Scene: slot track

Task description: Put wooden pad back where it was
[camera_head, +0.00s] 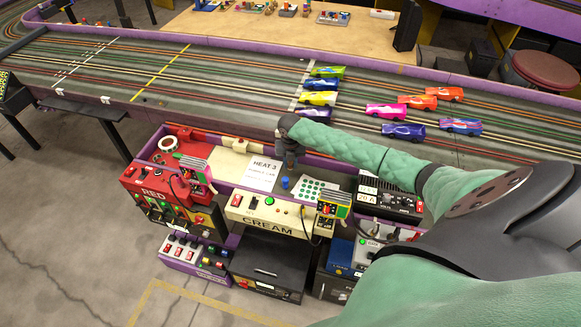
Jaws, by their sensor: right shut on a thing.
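My right arm reaches in from the right in a green sleeve. Its gripper (289,168) points down over the purple-edged console, behind the cream control box (273,214). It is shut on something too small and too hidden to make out. I cannot clearly pick out the wooden pad; the fingers may hide it. A blue knob-like piece (285,183) stands just below the fingertips. A white sheet marked HEAT 3 (262,173) lies left of the gripper, and a sheet of green dots (311,190) lies to its right. My left gripper is out of view.
A red control box (157,198) with a tape roll (168,143) behind it stands at left. A dark box with displays (389,195) stands at right. The slot track (220,75) behind carries several toy cars. A pale block (238,146) lies on the console's back part.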

